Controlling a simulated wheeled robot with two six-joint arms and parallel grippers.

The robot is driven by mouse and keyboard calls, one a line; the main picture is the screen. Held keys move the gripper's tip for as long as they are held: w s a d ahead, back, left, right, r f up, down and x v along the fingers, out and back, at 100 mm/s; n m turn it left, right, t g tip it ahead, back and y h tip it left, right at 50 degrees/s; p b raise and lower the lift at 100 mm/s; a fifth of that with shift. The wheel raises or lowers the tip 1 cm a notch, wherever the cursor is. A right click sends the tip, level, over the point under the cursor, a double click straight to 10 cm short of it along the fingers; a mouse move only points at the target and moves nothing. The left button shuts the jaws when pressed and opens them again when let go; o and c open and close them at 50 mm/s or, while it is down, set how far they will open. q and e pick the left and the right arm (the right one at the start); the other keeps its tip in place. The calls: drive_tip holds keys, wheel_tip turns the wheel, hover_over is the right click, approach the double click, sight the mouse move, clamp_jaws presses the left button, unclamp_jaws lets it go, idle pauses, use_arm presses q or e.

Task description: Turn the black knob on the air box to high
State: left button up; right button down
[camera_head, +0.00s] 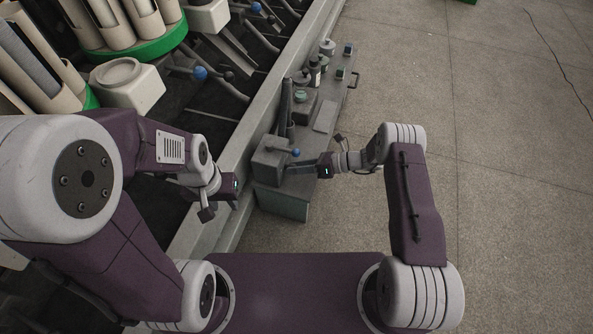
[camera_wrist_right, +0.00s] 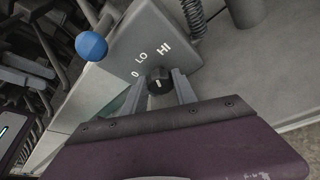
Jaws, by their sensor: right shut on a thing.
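The grey air box (camera_head: 268,160) stands on the near end of a narrow bench in the head view. In the right wrist view, the box face (camera_wrist_right: 150,35) carries the marks 0, LO and HI. The black knob (camera_wrist_right: 158,76) sits below these marks, with a short pale line on it; its exact setting is hard to tell. My right gripper (camera_head: 300,168) reaches the box from the right and is shut on the knob, one finger on each side. My left gripper (camera_head: 232,188) is left of the box, apart from it; its fingers are not clear.
A blue ball (camera_wrist_right: 91,46) on a lever is close to the box in the right wrist view. Bottles (camera_head: 315,72) and small items stand further along the bench (camera_head: 283,203). The winding machine with cones (camera_head: 120,25) lies to the left. The floor at right is open.

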drive_tip(key=m+b, duration=0.1)
drive_tip(key=m+g+y+b, duration=0.1)
drive_tip(key=b, duration=0.1)
drive_tip(key=shift+w+f+m, duration=0.15)
drive_tip(key=shift+f+m, duration=0.1)
drive_tip(key=shift+m, duration=0.15)
drive_tip(key=shift+m+b, duration=0.3)
drive_tip(key=shift+b, duration=0.05)
drive_tip(key=shift+r+g, duration=0.15)
drive_tip(key=shift+g, duration=0.15)
drive_tip(key=c, duration=1)
unclamp_jaws()
drive_tip(key=shift+d, duration=0.1)
